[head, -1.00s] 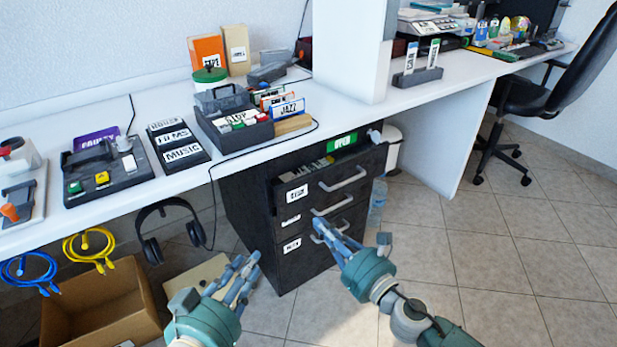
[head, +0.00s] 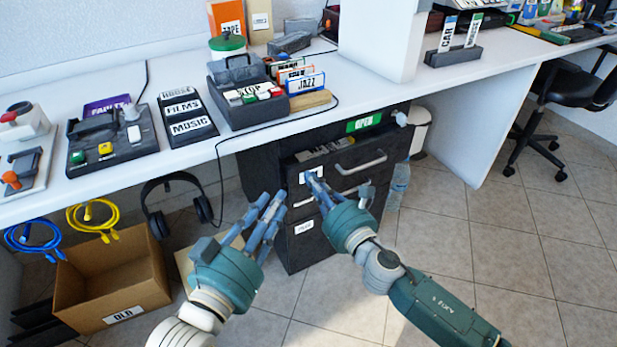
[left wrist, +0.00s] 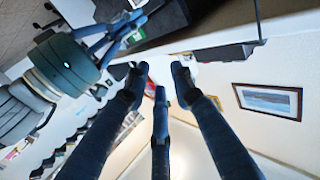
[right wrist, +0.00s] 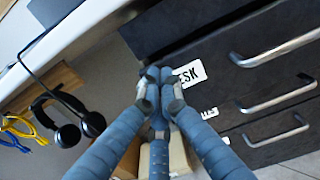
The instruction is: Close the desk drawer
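The desk drawer (head: 335,168) is the top one of a dark cabinet under the white desk. It stands pulled out, with items showing inside, and has a silver handle (head: 361,163) and a white label. In the right wrist view, the label (right wrist: 190,73) ends in "ESK". My right gripper (head: 314,183) is at the drawer front by the label, left of the handle. Its fingers are drawn together with nothing between them; I cannot tell if they touch the front. My left gripper (head: 270,215) is empty, its fingers spread, in front of the cabinet's left side.
Two lower drawers with handles sit below. A cardboard box (head: 115,275), headphones (head: 178,205) and hanging cables are on the left. A water bottle (head: 398,184) and a white bin (head: 421,130) stand right of the cabinet.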

